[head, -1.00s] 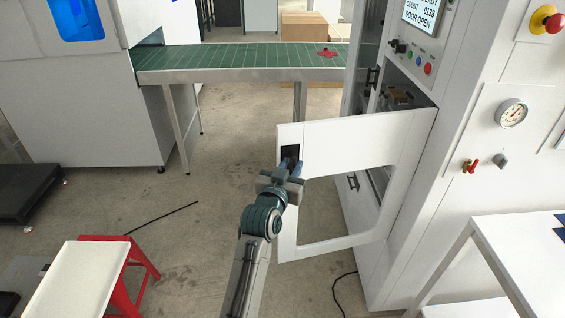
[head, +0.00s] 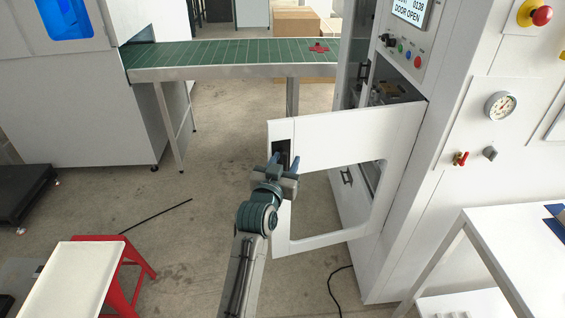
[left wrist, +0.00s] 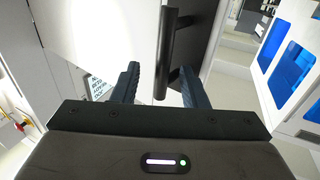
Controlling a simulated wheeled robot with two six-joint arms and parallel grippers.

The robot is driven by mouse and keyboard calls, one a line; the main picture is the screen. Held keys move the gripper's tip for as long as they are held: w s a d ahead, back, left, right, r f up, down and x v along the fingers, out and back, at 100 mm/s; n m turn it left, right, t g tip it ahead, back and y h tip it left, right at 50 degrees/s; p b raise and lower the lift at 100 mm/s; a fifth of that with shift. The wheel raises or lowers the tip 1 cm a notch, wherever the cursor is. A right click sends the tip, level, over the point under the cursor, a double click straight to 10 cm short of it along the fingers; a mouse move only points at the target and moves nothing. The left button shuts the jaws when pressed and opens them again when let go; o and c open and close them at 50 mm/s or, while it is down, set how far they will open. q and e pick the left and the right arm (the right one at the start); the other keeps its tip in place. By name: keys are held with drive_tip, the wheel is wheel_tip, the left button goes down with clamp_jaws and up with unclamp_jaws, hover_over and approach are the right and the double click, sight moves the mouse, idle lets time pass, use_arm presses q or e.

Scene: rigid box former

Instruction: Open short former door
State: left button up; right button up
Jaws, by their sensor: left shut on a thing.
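The short former door (head: 341,143) is a white panel with a large cut-out. It stands swung out from the white machine, its hinge side at the right. Its black bar handle (left wrist: 167,50) is on a dark plate near the free edge. My left gripper (head: 282,165) is at this handle. In the left wrist view the bar runs between the two fingers of my left gripper (left wrist: 160,85), which is shut on it; the exact contact is hard to see. The machine's screen (head: 411,10) reads "DOOR OPEN". My right gripper is not in view.
A green conveyor (head: 225,55) with a red piece (head: 318,47) runs behind the door. A white table (head: 505,225) stands at the right front and a red-legged stool (head: 80,275) at the left front. A black cable (head: 335,285) lies below the door. The floor left of the door is mostly free.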

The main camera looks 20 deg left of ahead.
use_arm(q)
drive_tip(key=shift+r, duration=0.15)
